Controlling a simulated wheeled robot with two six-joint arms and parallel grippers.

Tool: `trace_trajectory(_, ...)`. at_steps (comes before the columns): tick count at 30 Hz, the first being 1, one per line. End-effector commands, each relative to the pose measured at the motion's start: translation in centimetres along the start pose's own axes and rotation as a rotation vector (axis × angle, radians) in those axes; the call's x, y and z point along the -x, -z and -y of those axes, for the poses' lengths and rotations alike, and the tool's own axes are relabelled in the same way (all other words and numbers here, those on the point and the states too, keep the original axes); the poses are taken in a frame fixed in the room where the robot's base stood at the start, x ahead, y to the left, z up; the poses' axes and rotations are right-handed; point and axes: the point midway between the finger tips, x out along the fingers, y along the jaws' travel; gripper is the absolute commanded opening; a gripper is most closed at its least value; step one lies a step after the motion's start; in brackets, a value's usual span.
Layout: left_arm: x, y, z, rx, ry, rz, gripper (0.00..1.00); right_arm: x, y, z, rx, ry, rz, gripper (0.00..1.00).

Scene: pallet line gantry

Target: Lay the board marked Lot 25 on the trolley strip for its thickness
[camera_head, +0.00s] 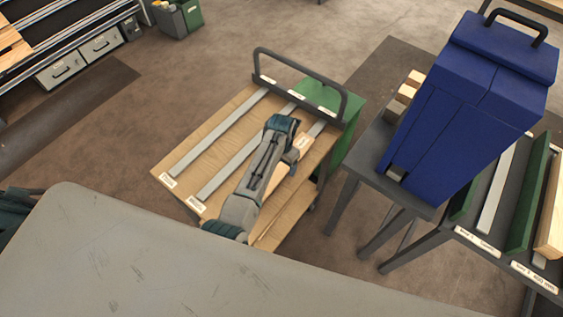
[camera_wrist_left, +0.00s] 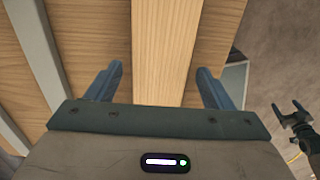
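The trolley (camera_head: 236,118) has a wooden deck with grey strips running along it. The left strip (camera_head: 215,136) and middle strip (camera_head: 232,160) are bare. A pale board (camera_head: 285,181) lies lengthwise along the right strip (camera_head: 317,129), partly hidden by my left arm; its lot mark is not readable. My left gripper (camera_head: 284,124) is over this board. In the left wrist view the board (camera_wrist_left: 164,50) runs between the gripper's two spread fingers, with a gap beside the left finger.
A green cabinet (camera_head: 345,145) stands against the trolley's right side, by its dark handle (camera_head: 300,72). A tall blue case (camera_head: 465,110) stands on a grey table at right. Beside it, a rack with green dividers (camera_head: 530,195) holds a board (camera_head: 553,220). Floor left of the trolley is clear.

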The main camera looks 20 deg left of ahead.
Motion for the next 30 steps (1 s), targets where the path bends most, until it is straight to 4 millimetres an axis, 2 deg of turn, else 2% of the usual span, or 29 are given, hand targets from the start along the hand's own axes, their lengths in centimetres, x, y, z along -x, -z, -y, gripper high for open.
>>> trace_trajectory(8, 0.1, 0.0, 0.0, 0.0, 0.0, 0.0, 0.76, 0.0, 0.0, 0.0, 0.0, 0.0, 0.0, 0.79)
trace_trajectory(12, 0.9, -0.1, 0.0, 0.0, 0.0, 0.002, 0.76, -0.1, 0.0, -0.1, 0.0, -0.001, 0.0, 0.79)
trace_trajectory(17, 3.7, -0.1, 0.0, 0.0, -0.001, 0.005, 0.76, -0.7, -0.1, -0.1, 0.0, -0.001, 0.001, 0.79)
trace_trajectory(24, 8.9, -0.1, 0.0, 0.0, -0.001, 0.005, 0.76, -1.7, -0.2, 0.0, 0.001, -0.001, 0.001, 0.79)
trace_trajectory(30, 11.6, -0.1, 0.0, -0.001, 0.0, 0.002, 0.76, -2.2, -0.2, 0.0, 0.001, -0.001, 0.001, 0.79)
